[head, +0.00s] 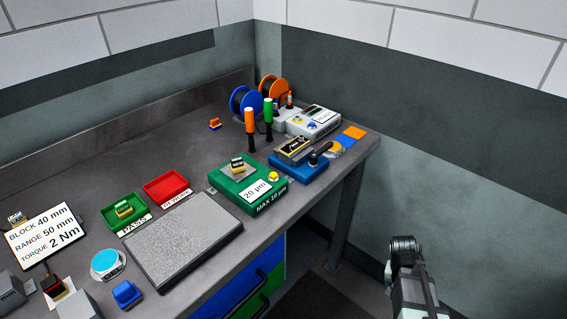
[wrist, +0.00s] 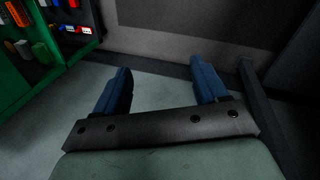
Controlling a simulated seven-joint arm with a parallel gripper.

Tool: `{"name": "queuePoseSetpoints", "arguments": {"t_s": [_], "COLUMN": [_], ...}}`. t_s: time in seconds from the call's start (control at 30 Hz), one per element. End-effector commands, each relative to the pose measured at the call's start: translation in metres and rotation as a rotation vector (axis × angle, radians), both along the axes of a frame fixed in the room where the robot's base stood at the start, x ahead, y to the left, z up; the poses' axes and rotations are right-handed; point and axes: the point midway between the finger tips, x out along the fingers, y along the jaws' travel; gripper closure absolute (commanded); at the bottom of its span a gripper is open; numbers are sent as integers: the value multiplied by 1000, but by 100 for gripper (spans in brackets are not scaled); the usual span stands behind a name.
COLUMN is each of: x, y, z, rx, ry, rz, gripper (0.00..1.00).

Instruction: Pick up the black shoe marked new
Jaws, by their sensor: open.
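I cannot read the word "new" on any piece, so I cannot tell for sure which one is the black shoe. A dark piece with a pale label (head: 294,146) sits at the tan and blue fixture on the right part of the bench. Another small dark piece with a pale label (head: 237,165) rests on the green gauge box. My gripper (wrist: 163,82) is open and empty in the wrist view, its two blue fingers apart over bare floor. It is away from the bench pieces. My arm shows at the lower right of the head view.
The bench (head: 160,135) carries a red tray (head: 167,199), a green tray (head: 114,223), a grey plate (head: 185,245), a green gauge box (head: 268,207) and a blue fixture (head: 297,170). Upright orange- and green-handled tools (head: 250,121) stand behind. A green shelf (wrist: 78,48) is left in the wrist view.

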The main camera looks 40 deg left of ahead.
Motion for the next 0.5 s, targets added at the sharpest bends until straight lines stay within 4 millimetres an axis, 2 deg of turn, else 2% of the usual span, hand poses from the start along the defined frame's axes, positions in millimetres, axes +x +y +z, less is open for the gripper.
{"name": "queuePoseSetpoints", "arguments": {"t_s": [0.03, 0.2, 0.5], "x": [7, 20, 25], "y": [17, 62, 141], "z": [16, 66, 163], "rx": [5, 20, 68], "ry": [-29, -116, -265], "rz": [14, 42, 87], "gripper": [28, 28, 28]}}
